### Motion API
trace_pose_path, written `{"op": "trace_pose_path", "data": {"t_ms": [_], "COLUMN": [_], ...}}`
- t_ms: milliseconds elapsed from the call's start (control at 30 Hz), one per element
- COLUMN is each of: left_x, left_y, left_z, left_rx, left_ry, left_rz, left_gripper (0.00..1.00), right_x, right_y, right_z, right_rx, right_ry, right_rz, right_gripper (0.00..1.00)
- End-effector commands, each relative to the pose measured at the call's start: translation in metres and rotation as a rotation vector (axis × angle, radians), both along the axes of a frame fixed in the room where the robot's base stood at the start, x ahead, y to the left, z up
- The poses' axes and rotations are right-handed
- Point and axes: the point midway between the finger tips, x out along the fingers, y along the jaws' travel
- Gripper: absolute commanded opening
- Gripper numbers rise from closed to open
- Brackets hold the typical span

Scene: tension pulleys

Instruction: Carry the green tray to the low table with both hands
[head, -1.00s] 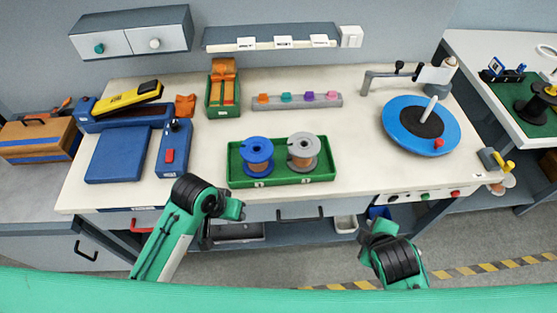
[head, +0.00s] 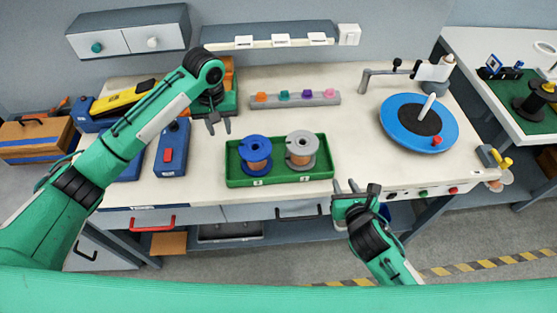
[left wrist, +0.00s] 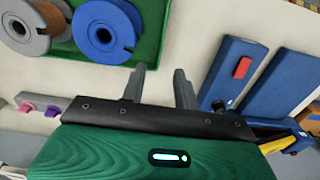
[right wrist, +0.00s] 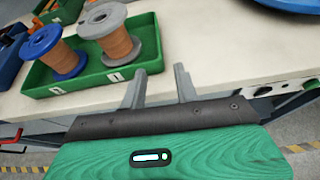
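The green tray (head: 290,178) lies on the white workbench in the head view, holding a blue spool (head: 255,153) and a grey spool (head: 301,150), both with copper-coloured winding. My left gripper (head: 218,126) is open and empty, above the bench behind and left of the tray. The tray also shows at the top of the left wrist view (left wrist: 150,28). My right gripper (head: 350,187) is open and empty at the bench's front edge, just right of the tray; the right wrist view shows the tray (right wrist: 140,72) ahead and left of its fingers. Neither gripper touches the tray.
A blue device with a red button (head: 172,147) stands left of the tray. A row of coloured knobs (head: 295,98) lies behind it. A blue turntable (head: 393,118) is to the right. A low wooden surface (head: 169,243) shows below the bench.

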Motion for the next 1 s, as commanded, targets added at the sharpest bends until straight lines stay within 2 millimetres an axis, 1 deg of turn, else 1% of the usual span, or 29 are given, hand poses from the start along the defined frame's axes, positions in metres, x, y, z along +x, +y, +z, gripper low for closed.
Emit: {"op": "trace_pose_path", "data": {"t_ms": [100,367,467,533,667,1000], "left_x": [0.004,0.004,0.004,0.004,0.003,0.004], "left_y": [0.004,0.004,0.004,0.004,0.004,0.004], "left_z": [0.005,0.005,0.002,-0.003,-0.022,-0.088], "left_rx": [0.008,0.008,0.007,0.008,0.009,0.008], "left_ry": [0.003,0.004,0.005,0.006,0.007,0.006], "left_rz": [0.017,0.018,0.017,0.017,0.017,0.018], "left_gripper": [0.31,0.31,0.31,0.31,0.31,0.31], "right_x": [0.002,0.002,0.004,0.009,0.026,0.087], "right_y": [0.001,0.002,0.002,0.002,0.004,0.012], "right_z": [0.0,0.0,-0.001,-0.003,-0.009,-0.035], "right_rx": [-0.039,-0.041,-0.04,-0.039,-0.039,-0.037], "right_ry": [-0.014,-0.015,-0.015,-0.016,-0.016,-0.015], "right_rz": [0.025,0.026,0.025,0.024,0.023,0.022], "right_gripper": [0.31,0.31,0.31,0.31,0.31,0.31]}}
